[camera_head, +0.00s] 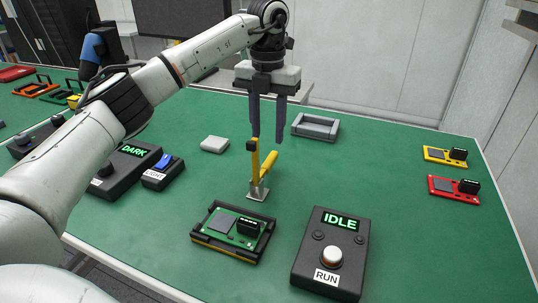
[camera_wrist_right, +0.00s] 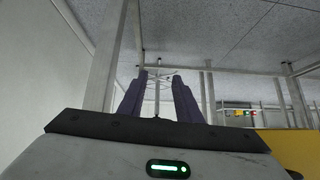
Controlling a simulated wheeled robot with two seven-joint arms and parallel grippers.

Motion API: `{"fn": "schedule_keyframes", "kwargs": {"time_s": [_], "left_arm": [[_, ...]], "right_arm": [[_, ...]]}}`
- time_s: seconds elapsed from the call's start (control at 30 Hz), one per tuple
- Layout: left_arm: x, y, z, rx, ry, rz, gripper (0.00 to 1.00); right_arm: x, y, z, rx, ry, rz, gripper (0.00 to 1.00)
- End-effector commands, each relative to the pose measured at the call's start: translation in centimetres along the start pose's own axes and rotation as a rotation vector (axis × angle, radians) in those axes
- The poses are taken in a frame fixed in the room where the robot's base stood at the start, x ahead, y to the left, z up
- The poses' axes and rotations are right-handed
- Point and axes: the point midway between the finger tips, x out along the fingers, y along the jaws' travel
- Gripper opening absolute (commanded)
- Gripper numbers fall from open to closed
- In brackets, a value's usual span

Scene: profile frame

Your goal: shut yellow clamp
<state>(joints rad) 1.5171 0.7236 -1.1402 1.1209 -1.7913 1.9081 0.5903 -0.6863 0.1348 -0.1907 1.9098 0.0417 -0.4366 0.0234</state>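The yellow clamp (camera_head: 267,170) stands on a small metal base on the green table, behind the board fixture. One yellow arm stands nearly upright with a dark patch near its top; a second, thicker yellow arm leans up to the right. My left gripper (camera_head: 266,138) points down directly above the clamp, its dark fingers apart. The left finger's tip is close to the upright arm's top; I cannot tell whether they touch. My right gripper (camera_wrist_right: 160,76) shows only in the right wrist view, its fingers apart with nothing between them, pointing toward the ceiling.
A black fixture (camera_head: 199,241) with a green board lies in front of the clamp. A box reading IDLE (camera_head: 316,262) stands front right. A DARK box (camera_head: 113,181), grey block (camera_head: 215,144) and grey tray (camera_head: 315,127) are nearby. Yellow (camera_head: 436,155) and red (camera_head: 443,187) boards lie far right.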

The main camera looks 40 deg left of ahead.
Motion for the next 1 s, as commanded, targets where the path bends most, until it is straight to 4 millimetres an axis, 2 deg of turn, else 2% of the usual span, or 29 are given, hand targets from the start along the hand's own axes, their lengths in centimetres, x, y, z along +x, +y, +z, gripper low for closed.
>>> {"fn": "schedule_keyframes", "kwargs": {"time_s": [0.03, 0.2, 0.4, 0.53, 0.8, 0.87, 1.0], "left_arm": [[1.1, 0.1, -0.1, 0.000, 0.005, 0.002, 0.36], [4.4, -0.1, -0.1, 0.002, 0.005, 0.000, 0.36], [7.0, -0.1, -0.1, 0.002, 0.002, -0.002, 0.36], [7.7, -0.1, 0.0, 0.003, -0.001, -0.003, 0.36], [7.9, -0.2, 0.0, 0.004, -0.001, -0.004, 0.36], [7.9, -0.2, 0.0, 0.004, -0.001, -0.004, 0.28], [7.8, -0.2, 0.0, 0.004, 0.000, -0.004, 0.04]], "right_arm": [[0.0, 0.0, 0.0, 0.000, 0.000, 0.000, 0.31], [-0.1, 0.0, -0.1, 0.001, 0.000, 0.000, 0.31], [-0.2, 0.0, -0.2, 0.001, 0.000, -0.001, 0.31], [-0.2, 0.0, -0.2, 0.001, 0.000, -0.001, 0.31], [-0.2, 0.0, -0.3, 0.001, 0.001, 0.000, 0.31], [-0.2, 0.0, -0.3, 0.001, 0.001, 0.000, 0.31], [-0.2, 0.0, -0.3, 0.001, 0.001, 0.000, 0.31]]}}
